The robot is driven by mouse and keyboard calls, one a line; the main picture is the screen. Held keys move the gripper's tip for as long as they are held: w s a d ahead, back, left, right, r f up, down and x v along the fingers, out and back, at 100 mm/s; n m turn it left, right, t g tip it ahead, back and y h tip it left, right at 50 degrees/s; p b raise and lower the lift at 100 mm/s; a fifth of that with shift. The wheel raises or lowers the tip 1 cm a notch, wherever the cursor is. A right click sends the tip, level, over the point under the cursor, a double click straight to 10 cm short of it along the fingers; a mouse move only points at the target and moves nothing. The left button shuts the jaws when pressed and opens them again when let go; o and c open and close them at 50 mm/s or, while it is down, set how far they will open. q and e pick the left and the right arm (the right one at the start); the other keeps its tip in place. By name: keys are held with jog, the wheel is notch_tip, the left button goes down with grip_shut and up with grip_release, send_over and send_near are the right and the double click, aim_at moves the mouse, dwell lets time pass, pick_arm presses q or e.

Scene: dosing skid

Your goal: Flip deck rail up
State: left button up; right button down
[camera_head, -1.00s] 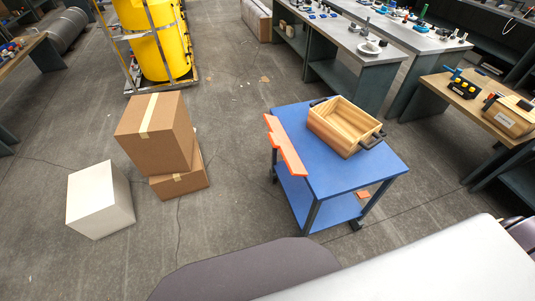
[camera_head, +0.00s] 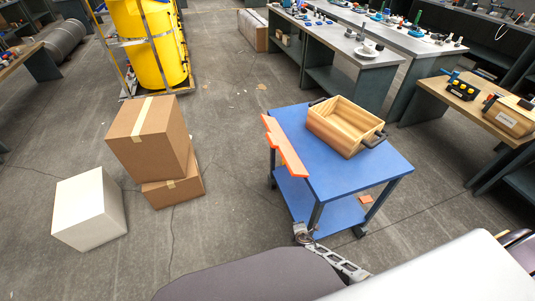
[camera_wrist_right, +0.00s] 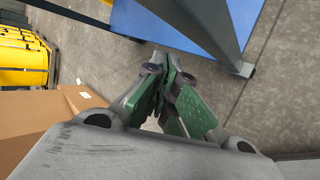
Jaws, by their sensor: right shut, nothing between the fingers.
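The orange deck rail (camera_head: 284,147) runs along the left edge of the blue cart's top deck (camera_head: 335,178) in the head view. It juts out past that edge, with a notched outer outline. My right gripper (camera_head: 300,231) is low at the cart's near side, by the near-left leg and below the rail, apart from it. In the right wrist view its green-padded fingers (camera_wrist_right: 172,62) are together and empty. Blue cart shelf (camera_wrist_right: 165,22) and a grey leg (camera_wrist_right: 205,25) lie just beyond the fingertips. My left gripper is not in view.
A wooden box (camera_head: 345,125) with dark handles stands on the deck. A small orange piece (camera_head: 366,199) shows near the lower shelf. Stacked cartons (camera_head: 150,135) and a white box (camera_head: 90,210) stand to the left. The floor between the cartons and cart is clear.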

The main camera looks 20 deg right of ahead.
aim_at(279, 142)
jog(key=w+a+r+n+t+b, duration=0.4)
jog(key=w+r+n+t+b, duration=0.2)
jog(key=w+r, duration=0.55)
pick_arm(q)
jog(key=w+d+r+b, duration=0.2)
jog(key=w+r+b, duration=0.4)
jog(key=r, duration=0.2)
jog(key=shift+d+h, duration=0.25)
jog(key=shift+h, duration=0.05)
pick_arm(e)
jog(key=w+a+r+n+t, duration=0.1)
jog(key=a+r+n+t, duration=0.1)
jog(key=r, duration=0.4)
jog(key=w+a+r+n+t+y, duration=0.1)
jog(key=w+a+r+n+t, duration=0.1)
jog(key=a+r, duration=0.3)
jog(key=shift+w+r+n+t+y, duration=0.3)
jog(key=shift+r+n+t, duration=0.3)
jog(key=shift+r+t, duration=0.3)
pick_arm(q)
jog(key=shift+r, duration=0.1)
pick_arm(e)
jog(key=shift+w, duration=0.15)
jog(key=w+d+r, duration=0.2)
jog(key=w+r, duration=0.3)
jog(key=w, duration=0.4)
jog(key=shift+w+d+r, duration=0.25)
jog(key=shift+d+r, duration=0.05)
jog(key=shift+d, duration=0.1)
